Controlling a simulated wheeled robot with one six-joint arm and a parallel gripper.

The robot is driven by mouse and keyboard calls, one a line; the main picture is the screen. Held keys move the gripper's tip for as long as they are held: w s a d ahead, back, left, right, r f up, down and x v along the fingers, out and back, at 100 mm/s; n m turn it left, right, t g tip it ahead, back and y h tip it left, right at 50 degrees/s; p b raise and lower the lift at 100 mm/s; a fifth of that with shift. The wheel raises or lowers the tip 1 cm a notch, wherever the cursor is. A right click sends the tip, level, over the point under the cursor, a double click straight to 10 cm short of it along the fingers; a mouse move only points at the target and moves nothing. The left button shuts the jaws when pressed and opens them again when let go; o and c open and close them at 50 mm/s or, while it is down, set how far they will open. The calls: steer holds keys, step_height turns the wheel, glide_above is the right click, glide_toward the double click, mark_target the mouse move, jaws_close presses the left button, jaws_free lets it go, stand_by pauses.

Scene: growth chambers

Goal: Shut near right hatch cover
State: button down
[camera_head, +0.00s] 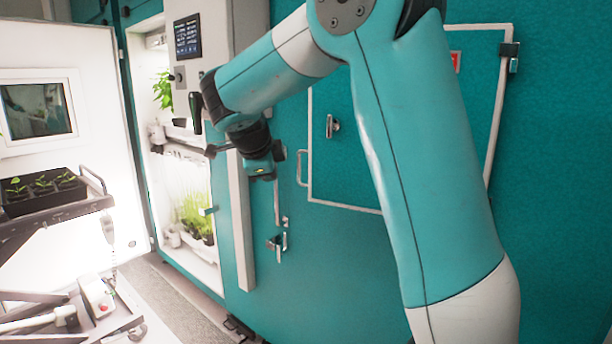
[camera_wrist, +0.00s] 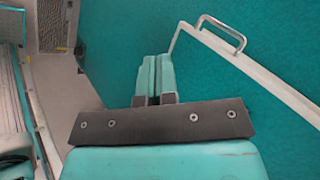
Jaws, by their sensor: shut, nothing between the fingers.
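The hatch cover (camera_head: 345,165) is a teal panel with a white border, set in the teal wall at the right in the head view. It has a silver latch (camera_head: 333,126) and a pale handle (camera_head: 302,168) at its left edge. My arm hides much of its middle. It looks flush or nearly flush with the wall; I cannot tell whether it is fully shut. My gripper (camera_head: 263,175) is left of the handle, apart from it. In the wrist view, my gripper's fingers (camera_wrist: 153,78) are together and empty, with the cover's handle (camera_wrist: 222,34) ahead to the right.
A lit growth chamber (camera_head: 192,200) with plants stands open at the left, with a white door (camera_head: 105,130) swung outward. A cart (camera_head: 55,210) carries a dark seedling tray (camera_head: 45,195). A second latch (camera_head: 277,243) is low on the wall. Floor shows between cart and wall.

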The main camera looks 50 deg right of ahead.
steer(key=d+r+m+g+h, duration=0.1)
steer(key=d+r+m+h, duration=0.1)
steer(key=d+m, duration=0.35)
steer(key=p, duration=0.4)
glide_toward(310, 180)
step_height(310, 180, down, 4)
steer(key=d+p, duration=0.1)
steer(key=d, duration=0.1)
steer(key=w+d+p, duration=0.1)
steer(key=shift+d+m+p, duration=0.25)
steer(key=shift+d+p, duration=0.05)
steer(key=shift+d, duration=0.1)
steer(key=shift+w+d+f, duration=0.2)
steer(key=shift+d+f, duration=0.05)
steer(key=shift+d, duration=0.2)
